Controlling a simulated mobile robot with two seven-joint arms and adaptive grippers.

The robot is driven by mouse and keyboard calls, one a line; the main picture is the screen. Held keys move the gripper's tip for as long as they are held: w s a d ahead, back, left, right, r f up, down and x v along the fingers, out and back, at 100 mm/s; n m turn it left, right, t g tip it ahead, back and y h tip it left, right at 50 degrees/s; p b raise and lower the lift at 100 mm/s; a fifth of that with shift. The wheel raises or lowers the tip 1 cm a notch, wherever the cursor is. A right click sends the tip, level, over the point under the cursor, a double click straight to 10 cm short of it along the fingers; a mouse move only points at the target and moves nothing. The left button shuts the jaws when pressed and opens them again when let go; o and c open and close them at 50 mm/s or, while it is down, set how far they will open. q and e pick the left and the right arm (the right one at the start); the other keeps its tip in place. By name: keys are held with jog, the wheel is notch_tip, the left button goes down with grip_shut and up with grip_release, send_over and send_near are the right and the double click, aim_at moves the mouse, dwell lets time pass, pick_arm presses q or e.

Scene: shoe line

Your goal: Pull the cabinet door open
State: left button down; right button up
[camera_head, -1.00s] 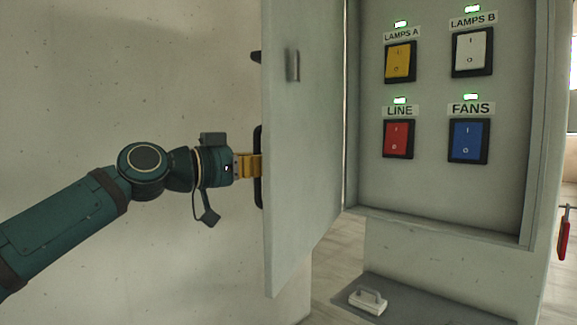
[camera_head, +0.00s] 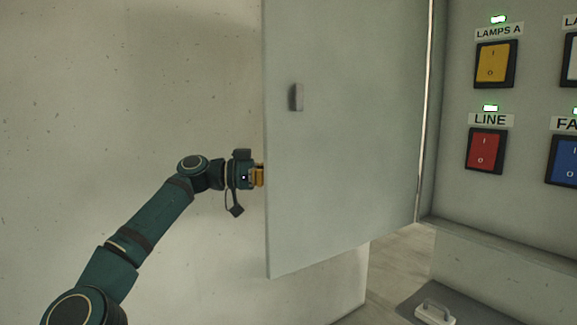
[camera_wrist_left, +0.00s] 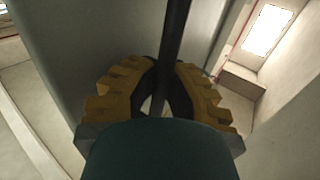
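The grey cabinet door (camera_head: 345,130) stands wide open, its inner face with a small catch (camera_head: 296,97) towards the head camera. My left gripper (camera_head: 259,175) is at the door's free left edge, its fingertips partly hidden behind the door. In the left wrist view, the yellow fingers of this gripper (camera_wrist_left: 168,75) close from both sides on a dark bar, the door handle (camera_wrist_left: 178,25). The handle is hidden in the head view. The right gripper is not in view.
The open cabinet (camera_head: 455,180) shows a yellow switch (camera_head: 495,64), a red switch (camera_head: 485,151) and a blue switch (camera_head: 564,160) on its panel. A small pale object with a handle (camera_head: 435,314) lies on a grey mat below. A pale wall is behind my left arm.

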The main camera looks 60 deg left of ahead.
pick_arm(q)
jog(key=shift+a, duration=0.45)
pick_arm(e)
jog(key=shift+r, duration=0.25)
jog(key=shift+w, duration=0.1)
pick_arm(q)
jog(key=c, duration=1)
grip_release()
jog(key=shift+s, duration=0.25)
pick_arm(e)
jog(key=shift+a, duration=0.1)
pick_arm(q)
jog(key=v, duration=1.2)
